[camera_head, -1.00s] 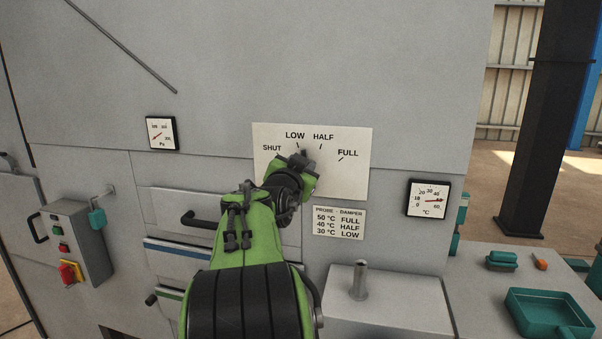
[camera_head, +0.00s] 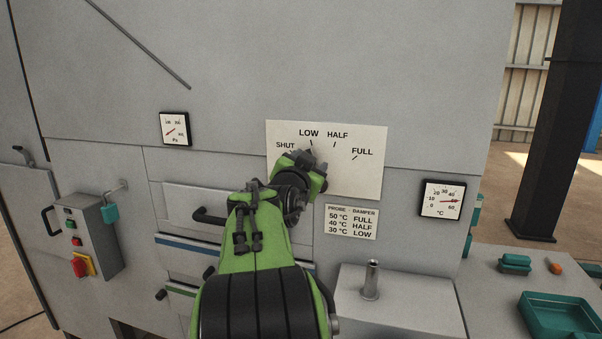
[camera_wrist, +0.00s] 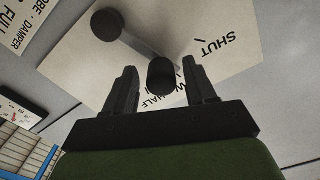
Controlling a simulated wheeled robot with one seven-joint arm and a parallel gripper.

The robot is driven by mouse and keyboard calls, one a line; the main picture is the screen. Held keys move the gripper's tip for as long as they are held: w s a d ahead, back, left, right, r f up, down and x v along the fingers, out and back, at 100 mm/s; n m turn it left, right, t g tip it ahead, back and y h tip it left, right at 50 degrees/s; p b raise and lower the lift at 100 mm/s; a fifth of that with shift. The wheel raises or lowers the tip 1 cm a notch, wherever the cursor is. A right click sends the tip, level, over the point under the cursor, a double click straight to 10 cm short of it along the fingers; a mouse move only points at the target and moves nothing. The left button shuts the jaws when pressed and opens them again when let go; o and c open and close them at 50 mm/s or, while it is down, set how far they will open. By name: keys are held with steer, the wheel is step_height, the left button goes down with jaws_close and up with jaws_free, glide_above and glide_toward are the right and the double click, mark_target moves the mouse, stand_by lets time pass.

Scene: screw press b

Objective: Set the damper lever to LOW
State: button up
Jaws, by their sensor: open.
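The damper plate (camera_head: 356,171) is a pale panel marked SHUT, LOW, HALF and FULL. My gripper (camera_head: 313,158) is in front of its left part, under the LOW mark, and hides most of the lever in the head view. In the wrist view the damper lever (camera_wrist: 134,47) runs from a round dark hub (camera_wrist: 106,24) to a dark knob (camera_wrist: 161,76). My gripper's fingers (camera_wrist: 160,84) are apart, one on each side of the knob, with gaps visible. The knob covers part of the LOW and HALF lettering, so its exact setting is hard to tell.
A probe-to-damper sign (camera_head: 351,221) is below the plate. A °C dial (camera_head: 442,200) is at the right, a Pa dial (camera_head: 174,129) at the left. A block with an upright post (camera_head: 371,281) and a green tray (camera_head: 556,317) stand lower right. A drawer handle (camera_head: 209,216) sticks out near my arm.

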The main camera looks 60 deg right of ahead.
steer(key=s+a+b, duration=0.2)
steer(key=a, duration=1.2)
steer(key=shift+s+a, duration=0.25)
steer(key=shift+a, duration=0.1)
